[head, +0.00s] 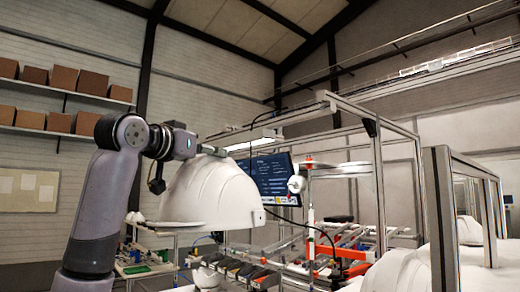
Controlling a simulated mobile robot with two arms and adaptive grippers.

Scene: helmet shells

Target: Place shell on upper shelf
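A large white helmet shell (218,192) is left of centre, dome up, its brim reaching out to the left. My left arm comes in from the left, and its gripper (214,151) is at the top of the shell, touching or very close to it. The fingertips are small and partly hidden, so I cannot tell whether they are closed on the shell. What supports the shell underneath is not clear. My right gripper is not in view. Two wall shelves (64,91) with brown boxes are at the far left; I cannot tell whether one is the task's upper shelf.
A dark screen (274,178) stands just right of the shell. An aluminium frame (378,185) and post (443,215) fill the right side. Parts bins (240,272) lie below the shell. More white shell-like forms (398,272) are at lower right. The space above the shell looks clear.

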